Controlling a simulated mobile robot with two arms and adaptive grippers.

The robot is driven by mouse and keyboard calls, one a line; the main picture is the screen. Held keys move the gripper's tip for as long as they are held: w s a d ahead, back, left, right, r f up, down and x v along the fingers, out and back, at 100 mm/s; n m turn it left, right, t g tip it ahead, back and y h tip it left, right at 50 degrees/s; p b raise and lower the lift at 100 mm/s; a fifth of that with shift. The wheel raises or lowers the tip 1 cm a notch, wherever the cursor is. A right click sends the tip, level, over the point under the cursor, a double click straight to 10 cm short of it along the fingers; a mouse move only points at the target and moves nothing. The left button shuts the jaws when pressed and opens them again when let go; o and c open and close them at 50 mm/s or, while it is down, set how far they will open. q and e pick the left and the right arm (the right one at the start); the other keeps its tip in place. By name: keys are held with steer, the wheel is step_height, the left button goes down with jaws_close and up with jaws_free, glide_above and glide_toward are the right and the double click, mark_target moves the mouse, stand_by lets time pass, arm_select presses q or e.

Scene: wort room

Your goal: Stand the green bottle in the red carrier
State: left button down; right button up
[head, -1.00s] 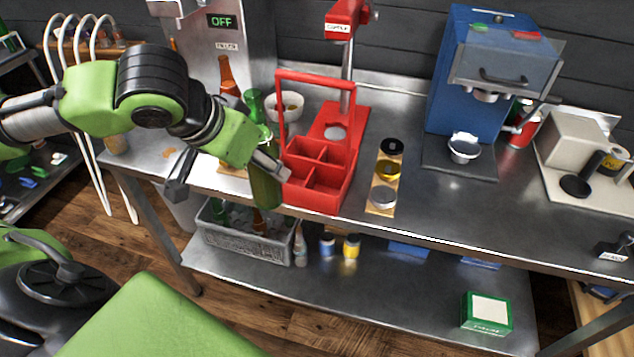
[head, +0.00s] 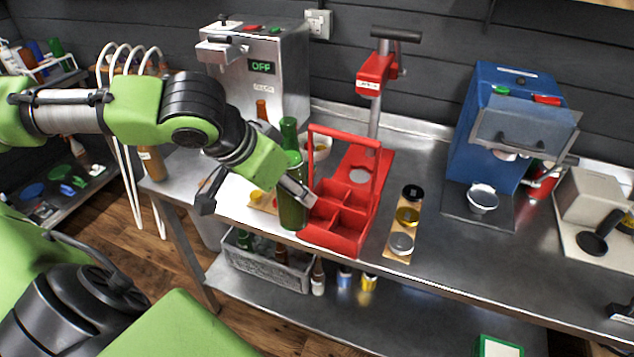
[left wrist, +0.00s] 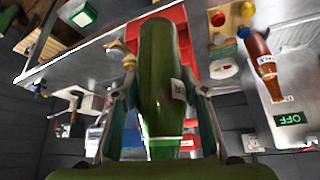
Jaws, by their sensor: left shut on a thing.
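The green bottle (head: 291,206) is held roughly upright just left of the red carrier (head: 334,240), near the bench's front edge. My left gripper (head: 298,188) is shut on its body. In the left wrist view the green bottle (left wrist: 160,85) lies between the two fingers, with a white label and a bright green band. The red carrier has several open compartments, which look empty, and a tall handle. Part of it shows behind the bottle in the left wrist view. Whether the bottle touches the carrier's side is unclear. My right gripper is not seen.
A red capper stand (head: 372,90) is behind the carrier. A strip with several lids (head: 402,243) lies to its right. A bowl (head: 317,146) and a brown bottle (head: 262,110) stand behind the green bottle. A grey crate (head: 268,264) sits on the lower shelf.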

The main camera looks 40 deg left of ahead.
arm_select(q)
steer(key=w+a+f+p, duration=0.2)
steer(key=w+f+p, duration=0.3)
steer(key=w+f, duration=0.6)
steer(key=shift+a+f, duration=0.25)
steer(key=shift+f, duration=0.2)
steer(key=shift+s+f, duration=0.1)
steer(key=shift+f, duration=0.4)
steer(key=shift+f, duration=0.1)
